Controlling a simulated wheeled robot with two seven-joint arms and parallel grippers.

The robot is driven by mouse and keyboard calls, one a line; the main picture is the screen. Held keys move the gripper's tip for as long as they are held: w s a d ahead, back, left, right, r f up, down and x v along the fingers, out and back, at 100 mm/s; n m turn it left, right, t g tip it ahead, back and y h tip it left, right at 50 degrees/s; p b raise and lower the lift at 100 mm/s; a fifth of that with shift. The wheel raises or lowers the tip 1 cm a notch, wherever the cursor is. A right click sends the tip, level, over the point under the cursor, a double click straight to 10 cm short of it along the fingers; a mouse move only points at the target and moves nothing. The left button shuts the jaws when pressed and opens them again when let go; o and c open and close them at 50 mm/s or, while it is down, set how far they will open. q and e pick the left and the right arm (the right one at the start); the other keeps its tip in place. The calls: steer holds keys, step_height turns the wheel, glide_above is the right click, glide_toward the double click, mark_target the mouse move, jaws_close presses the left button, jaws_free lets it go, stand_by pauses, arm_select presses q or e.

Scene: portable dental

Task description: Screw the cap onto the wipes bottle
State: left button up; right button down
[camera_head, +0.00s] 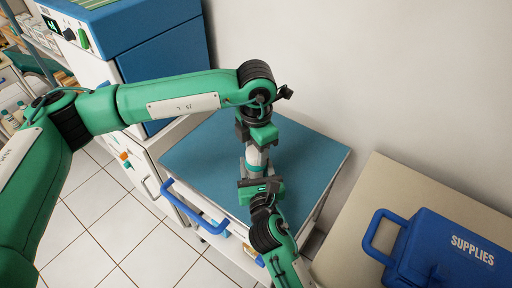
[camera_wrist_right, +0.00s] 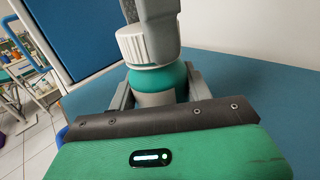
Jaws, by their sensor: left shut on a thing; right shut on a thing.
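The wipes bottle (camera_wrist_right: 158,78), teal at the shoulder with a pale body, stands upright on the blue cart top between my two grippers. It shows small in the head view (camera_head: 257,157). The white ribbed cap (camera_wrist_right: 133,45) sits at the top of the bottle, right against the teal shoulder; I cannot tell how far it is threaded. My left gripper (camera_head: 258,143) comes from above and is shut on the cap, hiding part of it. My right gripper (camera_wrist_right: 158,95) comes from the near side, its fingers shut around the bottle's body. The bottle's base is hidden.
The cart's blue top (camera_head: 205,160) is otherwise clear, with a blue handle (camera_head: 195,208) at its front. A blue-topped white cabinet (camera_head: 160,45) stands at the upper left. A blue supplies case (camera_head: 450,250) rests on a beige table (camera_head: 385,185) at the right. A wall is behind.

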arm_select(q)
steer(key=o, duration=1.2)
steer(key=shift+c, duration=0.2)
steer(key=shift+r, duration=0.1)
step_height(320, 180, up, 12)
arm_select(e)
steer(key=c, duration=0.6)
jaws_free()
steer(key=shift+o, duration=0.2)
